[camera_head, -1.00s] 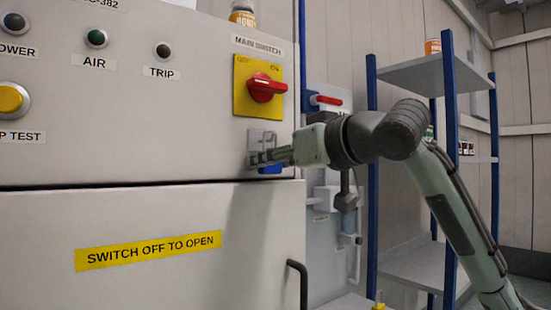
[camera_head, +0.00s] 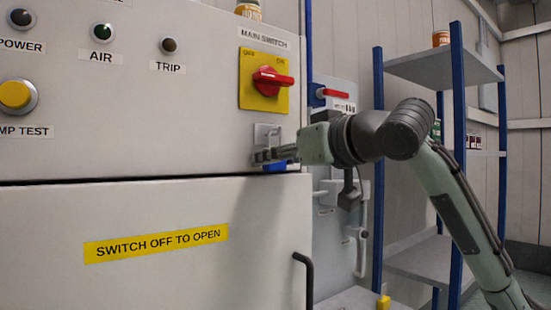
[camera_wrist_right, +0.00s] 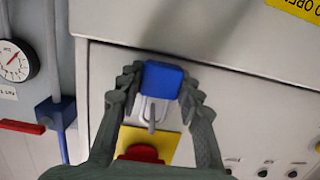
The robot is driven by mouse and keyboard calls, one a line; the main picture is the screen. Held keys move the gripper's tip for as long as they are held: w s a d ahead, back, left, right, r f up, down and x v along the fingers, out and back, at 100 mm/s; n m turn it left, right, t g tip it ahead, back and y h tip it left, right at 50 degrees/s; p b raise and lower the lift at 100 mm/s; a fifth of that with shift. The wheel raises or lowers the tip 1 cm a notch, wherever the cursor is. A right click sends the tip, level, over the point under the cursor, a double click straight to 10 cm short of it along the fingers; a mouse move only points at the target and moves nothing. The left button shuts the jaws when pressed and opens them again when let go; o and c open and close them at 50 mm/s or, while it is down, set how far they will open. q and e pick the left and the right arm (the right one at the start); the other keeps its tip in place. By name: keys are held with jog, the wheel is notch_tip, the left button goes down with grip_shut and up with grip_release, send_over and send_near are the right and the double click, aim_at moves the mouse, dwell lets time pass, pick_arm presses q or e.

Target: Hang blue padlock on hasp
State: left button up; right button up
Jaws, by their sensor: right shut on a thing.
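The blue padlock (camera_head: 276,167) shows at the panel just below the metal hasp plate (camera_head: 267,131), partly hidden by my right gripper (camera_head: 262,156). In the right wrist view my right gripper (camera_wrist_right: 155,88) has its ridged fingers on both sides of the blue padlock (camera_wrist_right: 161,80), shut on its body. The grey shackle and the hasp (camera_wrist_right: 150,113) overlap there. I cannot tell whether the shackle passes through the hasp. My left gripper is not in view.
The yellow main switch plate with its red handle (camera_head: 272,82) is just above the hasp. A cabinet door with a yellow label (camera_head: 156,244) and dark handle (camera_head: 304,278) lies below. A blue-post shelf (camera_head: 445,67) stands at the right, behind my right arm.

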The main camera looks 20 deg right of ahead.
jog(key=o, duration=1.2)
jog(key=shift+c, duration=0.2)
